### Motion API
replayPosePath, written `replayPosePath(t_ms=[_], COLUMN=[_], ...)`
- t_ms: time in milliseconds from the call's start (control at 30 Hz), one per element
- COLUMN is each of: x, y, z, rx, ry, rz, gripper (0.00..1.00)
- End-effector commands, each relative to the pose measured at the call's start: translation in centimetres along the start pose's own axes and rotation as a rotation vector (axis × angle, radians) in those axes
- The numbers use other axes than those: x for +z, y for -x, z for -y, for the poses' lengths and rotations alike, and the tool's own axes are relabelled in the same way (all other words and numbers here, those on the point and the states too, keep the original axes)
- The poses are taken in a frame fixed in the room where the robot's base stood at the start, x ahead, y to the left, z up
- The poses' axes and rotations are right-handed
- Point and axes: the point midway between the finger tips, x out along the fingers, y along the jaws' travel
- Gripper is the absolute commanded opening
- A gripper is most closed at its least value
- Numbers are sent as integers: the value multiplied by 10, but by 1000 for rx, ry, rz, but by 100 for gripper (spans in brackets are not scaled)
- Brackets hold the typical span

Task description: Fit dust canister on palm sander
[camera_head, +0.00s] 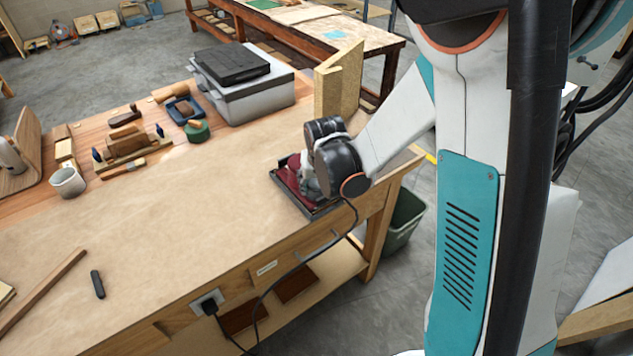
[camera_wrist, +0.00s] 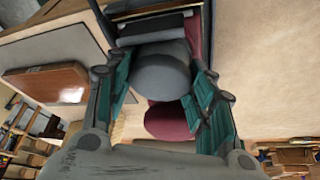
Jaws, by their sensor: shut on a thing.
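My gripper (camera_wrist: 162,70) has its two teal fingers on either side of a smooth grey rounded body, which looks like the dust canister (camera_wrist: 165,82), and is shut on it. Maroon parts, likely of the palm sander (camera_wrist: 172,122), show right beside and behind the grey body. In the head view the maroon sander (camera_head: 292,170) sits in a dark shallow tray (camera_head: 322,209) at the bench's right end. My wrist hides most of the sander and the canister there. I cannot tell whether canister and sander are joined or only close together.
An upright wooden board (camera_head: 347,82) stands just behind the tray. A grey case (camera_head: 244,94) lies farther back. A power cord (camera_head: 268,297) hangs over the bench front to a socket. Hand tools and a cup (camera_head: 68,182) are at left; the bench middle is clear.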

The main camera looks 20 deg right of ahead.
Motion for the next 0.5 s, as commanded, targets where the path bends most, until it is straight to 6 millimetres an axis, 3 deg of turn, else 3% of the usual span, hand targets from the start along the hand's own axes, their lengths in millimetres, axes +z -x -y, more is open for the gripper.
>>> replayPosePath(t_ms=[267, 300, 400, 500], x=[1, 1, 1, 1], y=[-1, -1, -1, -1], z=[-2, -2, -1, -1], rx=[4, 4, 3, 2], ry=[0, 0, 0, 0], rz=[3, 3, 3, 2], gripper=[32, 52, 74, 74])
